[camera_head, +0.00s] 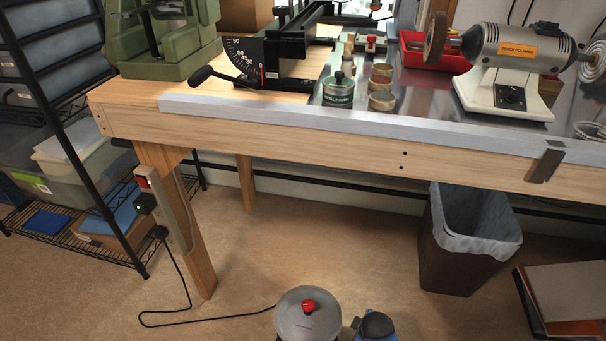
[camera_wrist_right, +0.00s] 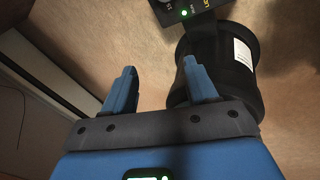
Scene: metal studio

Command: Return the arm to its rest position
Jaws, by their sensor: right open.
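My right gripper (camera_wrist_right: 159,70) shows in the right wrist view, with its two blue fingers spread apart and nothing between them. It points at a brown floor (camera_wrist_right: 130,35). A dark cylinder (camera_wrist_right: 243,85) with a white label appears just behind and beside the right-hand finger; I cannot tell whether they touch. In the head view a blue and black part, probably of my right arm, shows at the bottom edge. No gripper fingers are visible there. My left gripper is in neither view.
A workbench (camera_head: 290,138) with a grinder (camera_head: 515,48), red tray (camera_head: 415,60) and green tin (camera_head: 338,88) spans the head view. A round grey pot-like thing (camera_head: 295,325) with a red knob is at the bottom. A bin (camera_head: 450,240) stands under the bench; shelving (camera_head: 110,215) is left.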

